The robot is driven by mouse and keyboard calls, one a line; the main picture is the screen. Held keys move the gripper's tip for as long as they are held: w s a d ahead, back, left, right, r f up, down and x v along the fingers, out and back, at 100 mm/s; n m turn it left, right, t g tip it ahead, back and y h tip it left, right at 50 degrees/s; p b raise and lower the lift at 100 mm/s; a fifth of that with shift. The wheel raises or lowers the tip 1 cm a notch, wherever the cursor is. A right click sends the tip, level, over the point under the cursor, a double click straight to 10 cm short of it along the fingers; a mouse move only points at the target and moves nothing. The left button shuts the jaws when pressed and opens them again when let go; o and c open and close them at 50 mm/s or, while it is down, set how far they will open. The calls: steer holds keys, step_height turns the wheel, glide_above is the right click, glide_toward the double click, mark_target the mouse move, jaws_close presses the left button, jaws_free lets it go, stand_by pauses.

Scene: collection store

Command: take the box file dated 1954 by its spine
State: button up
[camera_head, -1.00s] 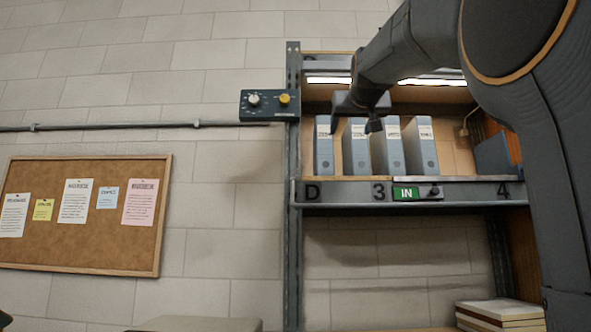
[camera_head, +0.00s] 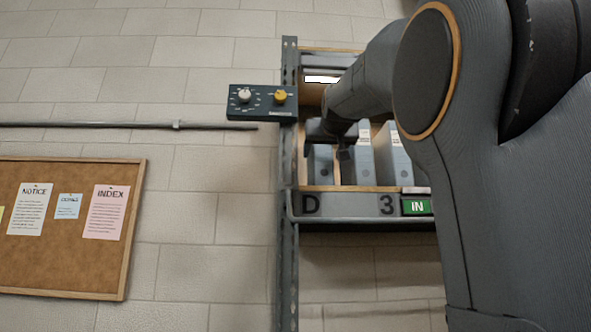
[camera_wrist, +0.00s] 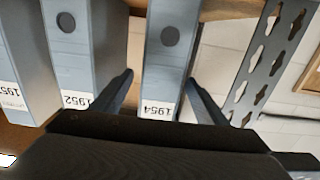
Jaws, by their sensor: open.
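The box file dated 1954 (camera_wrist: 165,60) is grey-blue, with a round finger hole and a white label that reads upside down in the wrist view. It stands upright at the left end of the shelf row in the head view (camera_head: 321,170), partly hidden by my arm. My gripper (camera_wrist: 160,77) is open, with one finger on each side of the 1954 spine in the picture. I cannot tell whether the fingers touch it. In the head view my gripper (camera_head: 335,140) is in front of this file's upper part.
A file labelled 1952 (camera_wrist: 80,50) stands beside it, across a gap, with another file (camera_wrist: 22,70) beyond. The perforated shelf post (camera_wrist: 268,60) is close on the other side. A control box (camera_head: 262,102) is on the left, and a shelf rail (camera_head: 345,205) runs below the files.

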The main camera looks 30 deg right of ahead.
steer(key=p+x, duration=0.3)
steer(key=x, duration=0.1)
steer(key=shift+w+d+r, duration=0.1)
steer(key=shift+r, duration=0.15)
steer(key=shift+w+d+f+p, duration=0.1)
steer(key=shift+w+d+p, duration=0.05)
steer(key=shift+w+p, duration=0.15)
steer(key=c, duration=1.5)
